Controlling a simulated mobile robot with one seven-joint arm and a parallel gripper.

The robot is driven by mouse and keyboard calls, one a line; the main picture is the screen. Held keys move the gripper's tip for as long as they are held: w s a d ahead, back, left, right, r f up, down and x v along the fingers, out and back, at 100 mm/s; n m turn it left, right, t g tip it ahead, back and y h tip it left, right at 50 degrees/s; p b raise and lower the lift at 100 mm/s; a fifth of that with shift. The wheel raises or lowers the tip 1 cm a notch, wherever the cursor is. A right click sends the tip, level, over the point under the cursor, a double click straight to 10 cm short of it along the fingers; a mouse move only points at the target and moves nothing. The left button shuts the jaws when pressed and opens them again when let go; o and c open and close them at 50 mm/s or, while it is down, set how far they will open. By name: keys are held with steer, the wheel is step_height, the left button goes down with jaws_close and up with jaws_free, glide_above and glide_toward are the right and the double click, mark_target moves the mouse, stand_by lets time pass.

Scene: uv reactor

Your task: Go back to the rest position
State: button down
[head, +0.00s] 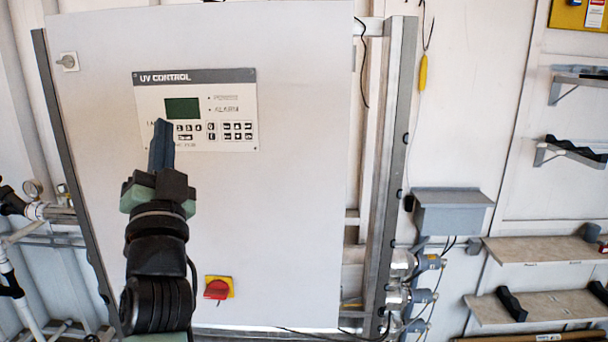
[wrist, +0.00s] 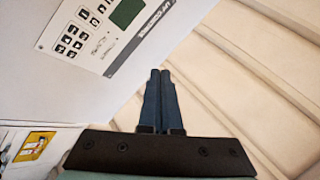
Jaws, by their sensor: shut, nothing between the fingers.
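My gripper (head: 161,146) is shut and empty, its dark blue fingers pressed together. In the head view it points up in front of the control panel (head: 236,140), covering part of its left keys. The panel is labelled UV CONTROL, with a green screen (head: 182,108) and rows of buttons, on a large white cabinet (head: 290,200). In the wrist view the closed fingers (wrist: 160,100) are at the centre, with the panel (wrist: 95,35) at upper left, tilted. Whether the fingertips touch the panel cannot be told.
A red switch on a yellow plate (head: 218,288) is low on the cabinet. Pipes and a gauge (head: 33,189) are at left. A grey box (head: 451,212), metal fittings (head: 400,296) and wall shelves (head: 540,250) are at right. A cable with a yellow piece (head: 423,72) hangs at the upper right.

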steer(key=s+d+r+n+t+h, duration=0.2)
steer(key=s+d+r+h, duration=0.2)
steer(key=s+d, duration=0.6)
steer(key=s+d+r+n+t+h, duration=0.1)
steer(key=s+d+r+h, duration=0.3)
steer(key=s+d+r, duration=0.4)
steer(key=s+d+n, duration=0.1)
steer(key=s+d, duration=0.2)
steer(key=d, duration=0.2)
steer(key=shift+r+t, duration=0.25)
steer(key=shift+t, duration=0.15)
